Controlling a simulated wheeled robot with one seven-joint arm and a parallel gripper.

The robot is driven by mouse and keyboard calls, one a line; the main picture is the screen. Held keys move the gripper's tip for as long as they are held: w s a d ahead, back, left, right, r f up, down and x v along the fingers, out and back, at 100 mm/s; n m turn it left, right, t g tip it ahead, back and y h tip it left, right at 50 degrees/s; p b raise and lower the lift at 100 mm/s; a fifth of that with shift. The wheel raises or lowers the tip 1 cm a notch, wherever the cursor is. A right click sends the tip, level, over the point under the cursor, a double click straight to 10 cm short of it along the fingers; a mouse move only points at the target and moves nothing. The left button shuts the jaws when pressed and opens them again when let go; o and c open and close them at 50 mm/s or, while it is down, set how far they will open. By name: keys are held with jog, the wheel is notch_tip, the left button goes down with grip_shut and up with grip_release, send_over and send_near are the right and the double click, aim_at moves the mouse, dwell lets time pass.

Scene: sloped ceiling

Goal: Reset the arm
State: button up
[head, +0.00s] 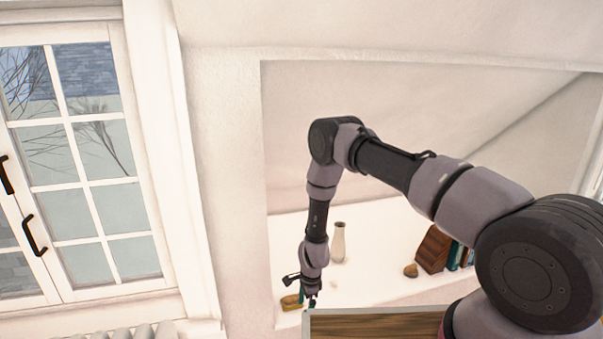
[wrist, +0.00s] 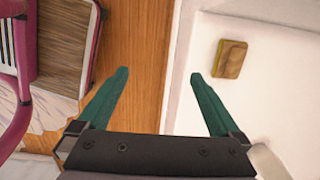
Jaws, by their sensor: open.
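My arm reaches from the lower right of the head view, up and over, with its wrist hanging down toward the white alcove ledge (head: 375,285). My gripper (head: 312,298) is at the low end, partly cut off from sight by a wooden-topped piece of furniture (head: 375,324). In the wrist view my gripper (wrist: 158,72) has its two green fingers wide apart, with nothing between them. A small wooden block (wrist: 229,59) lies on a white surface beyond the right finger, apart from it.
On the ledge stand a pale vase (head: 338,242), a small round brown object (head: 410,270), and a brown wooden piece (head: 433,250) beside books (head: 456,256). A window (head: 85,165) is at left. The wrist view shows a brown wooden strip (wrist: 140,50) and a magenta frame (wrist: 25,105).

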jog(key=w+d+r+n+t+y, duration=0.1)
jog(key=w+r, duration=0.2)
jog(key=r, duration=1)
jog(key=w+d+r+n+t, duration=0.15)
jog(key=w+r, duration=0.25)
jog(key=r, duration=0.9)
jog(key=w+d+r+n+y, duration=0.1)
jog(key=w+r+n, duration=0.15)
jog(key=r, duration=1.05)
jog(key=s+d+r+n+t, duration=0.1)
jog(key=s+d+r, duration=0.3)
jog(key=r, duration=0.5)
jog(key=s+d+r+n+t, duration=0.1)
jog(key=s+d+r, duration=0.25)
jog(key=r, duration=0.45)
jog(key=s+d+r+n+t, duration=0.1)
jog(key=s+d+r, duration=0.3)
jog(key=r, duration=0.5)
jog(key=s+d+r+n+t, duration=0.1)
jog(key=s+d+r, duration=0.2)
jog(key=s, duration=0.6)
jog(key=s+d+r+n+t+h, duration=0.1)
jog(key=s+d+r, duration=0.2)
jog(key=s, duration=0.6)
jog(key=shift+d+r+n, duration=0.2)
jog(key=shift+d+n, duration=0.1)
jog(key=shift+d, duration=0.9)
jog(key=shift+w, duration=0.2)
